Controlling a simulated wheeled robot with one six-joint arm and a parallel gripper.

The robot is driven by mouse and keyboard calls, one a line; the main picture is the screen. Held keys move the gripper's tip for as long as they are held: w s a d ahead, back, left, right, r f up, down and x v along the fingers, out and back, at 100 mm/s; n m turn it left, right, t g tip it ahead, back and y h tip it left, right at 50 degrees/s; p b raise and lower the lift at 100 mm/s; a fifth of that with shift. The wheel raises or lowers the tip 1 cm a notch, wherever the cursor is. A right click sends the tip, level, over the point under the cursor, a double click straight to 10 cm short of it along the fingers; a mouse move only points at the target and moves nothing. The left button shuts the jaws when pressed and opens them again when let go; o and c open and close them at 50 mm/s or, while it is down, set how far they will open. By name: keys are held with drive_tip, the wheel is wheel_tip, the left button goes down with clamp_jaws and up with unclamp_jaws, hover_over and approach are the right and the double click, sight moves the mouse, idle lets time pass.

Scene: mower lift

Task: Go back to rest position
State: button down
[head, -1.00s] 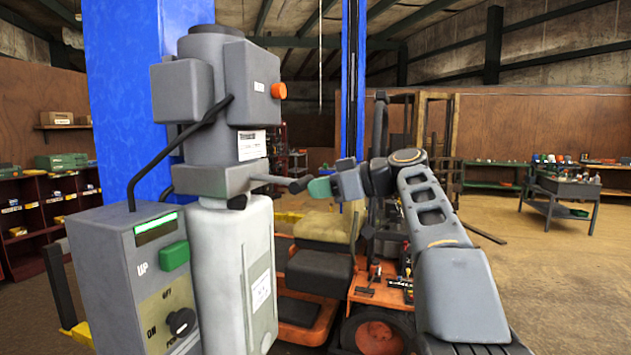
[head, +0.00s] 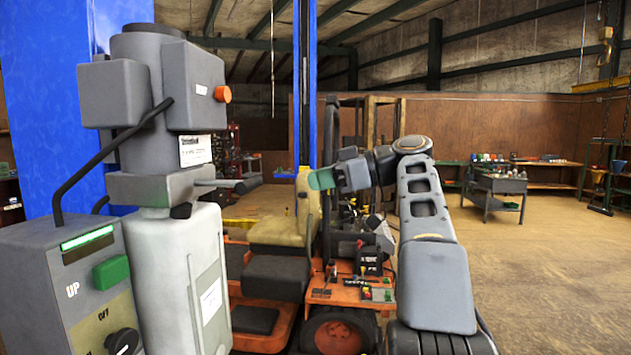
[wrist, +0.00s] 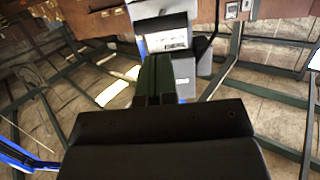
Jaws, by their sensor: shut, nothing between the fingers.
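My gripper (head: 320,180) has green fingers that are closed together with nothing between them. In the head view it is raised in front of the orange mower (head: 335,292), pointing left toward the grey lift unit (head: 165,80). A short lever (head: 240,185) sticks out from the unit and ends to the left of my fingertips, apart from them in the picture. The control box (head: 75,270) carries a green button (head: 111,272), a lit green strip and a dark knob (head: 122,342). The wrist view shows the shut fingers (wrist: 158,75) with the grey unit (wrist: 165,25) beyond them, tilted.
A blue post (head: 40,110) stands behind the unit, and a second blue post (head: 305,80) rises farther back. A dark workbench (head: 492,192) stands at the right. The concrete floor (head: 560,270) on the right is open.

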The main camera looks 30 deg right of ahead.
idle(0.8)
drive_tip(key=w+d+f+m+h, duration=0.2)
drive_tip(key=f+m+h, duration=0.1)
drive_tip(key=f+m, duration=0.5)
drive_tip(key=w+d+f+m+h, duration=0.15)
drive_tip(key=f+m+h, duration=0.3)
drive_tip(key=f, duration=0.55)
drive_tip(key=s+a+f+n+g+h, duration=0.1)
drive_tip(key=s+a+f+g+h, duration=0.1)
drive_tip(key=s+a+f, duration=0.6)
drive_tip(key=s+a+f+n+g+h, duration=0.1)
drive_tip(key=s+a+f+g+h, duration=0.1)
drive_tip(key=s+a+f, duration=0.6)
wheel_tip(320, 180, down, 5)
drive_tip(key=shift+s+a+f+g, duration=0.2)
drive_tip(key=shift+s+g, duration=0.5)
drive_tip(key=shift+s, duration=0.35)
